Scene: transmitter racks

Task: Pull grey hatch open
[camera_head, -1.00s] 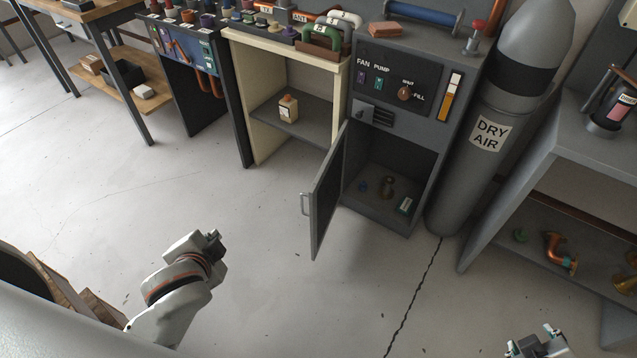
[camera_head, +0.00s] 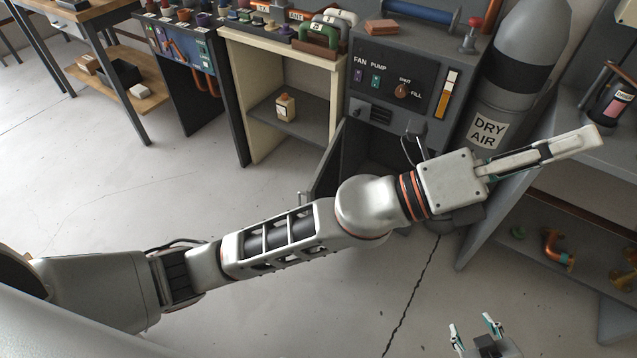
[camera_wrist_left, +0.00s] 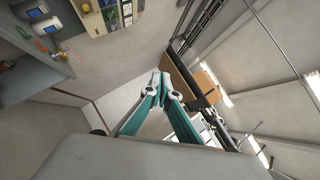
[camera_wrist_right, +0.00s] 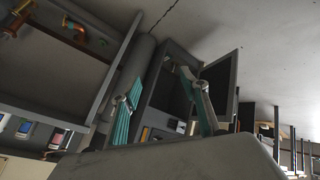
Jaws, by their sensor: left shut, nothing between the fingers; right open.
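The grey hatch (camera_head: 327,170) on the grey cabinet stands swung out from its opening. In the head view my left arm hides its lower part; it also shows in the right wrist view (camera_wrist_right: 222,82). The dark opening (camera_head: 372,160) is partly covered by the arm. My left gripper (camera_head: 592,138) is shut and empty, stretched across in front of the cabinet and well right of the hatch, near the right-hand shelf. My right gripper (camera_head: 472,328) is open and empty, low at the bottom edge, apart from the hatch.
A grey cylinder marked DRY AIR (camera_head: 488,131) stands right of the cabinet. The grey shelf unit (camera_head: 478,238) with copper fittings is further right. A cream shelf (camera_head: 243,100) stands left of the cabinet. The floor at lower left is clear around my arm.

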